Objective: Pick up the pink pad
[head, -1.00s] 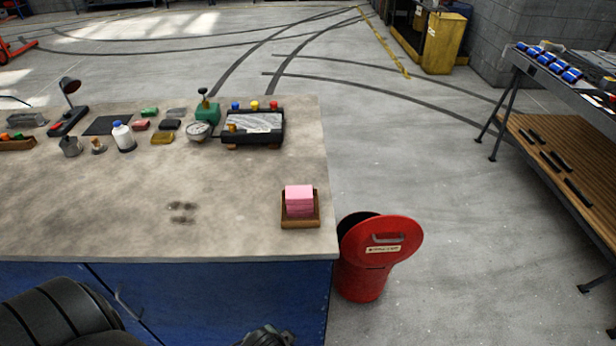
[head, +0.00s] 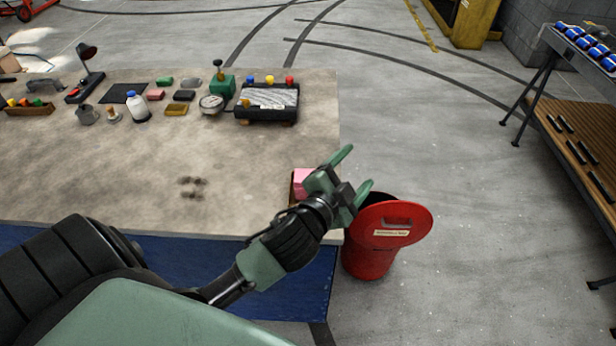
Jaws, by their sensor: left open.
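My left gripper (head: 352,172) reaches in from the lower left. Its two green fingers are apart and point to the upper right, past the bench's right edge. Nothing shows between them. The gripper appears above the pad in the picture; I cannot tell how high it is. My right gripper is not in view.
A red bin (head: 370,258) with a tilted red lid (head: 391,226) stands on the floor beside the bench's right edge. Tools, a white bottle (head: 137,107) and coloured blocks line the bench's back. The middle of the worktop (head: 130,170) is mostly clear.

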